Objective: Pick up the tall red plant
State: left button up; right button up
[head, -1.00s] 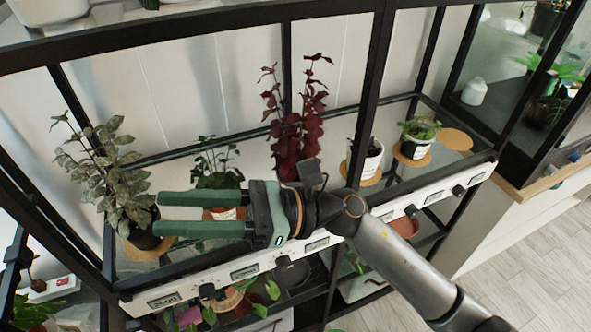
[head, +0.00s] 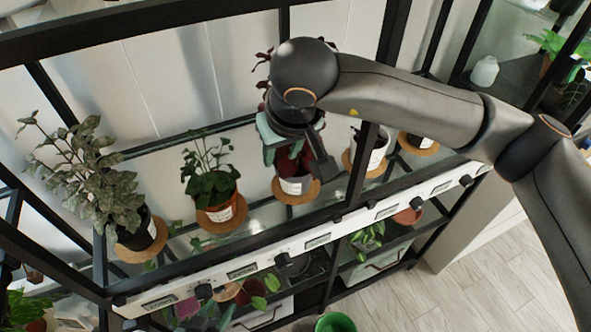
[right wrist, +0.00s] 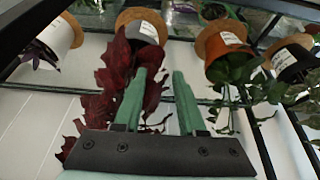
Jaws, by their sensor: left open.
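The tall red plant (head: 293,164) has dark red leaves and stands in a white-labelled pot on a round cork mat. My right gripper (head: 287,150) points down over it and hides most of its upper leaves. In the right wrist view, the red leaves (right wrist: 110,75) lie beside and behind the left-hand finger, with some showing between the fingers. The two green fingers (right wrist: 159,75) are apart, and the plant's pot (right wrist: 140,28) is beyond their tips. What looks like my left gripper (head: 203,317) shows only its greenish fingertips at the bottom edge of the head view.
A green plant (head: 210,180) in an orange pot and a pale-leaved plant (head: 100,190) stand left of the red one. A white pot (head: 377,150) stands close right. A black shelf post (head: 362,165) and the white front rail (head: 240,268) border the space.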

aim_at(277, 167)
jog(key=p+x, duration=0.1)
jog(key=x, duration=0.4)
jog(key=shift+w, duration=0.1)
grip_shut()
dwell(1.3)
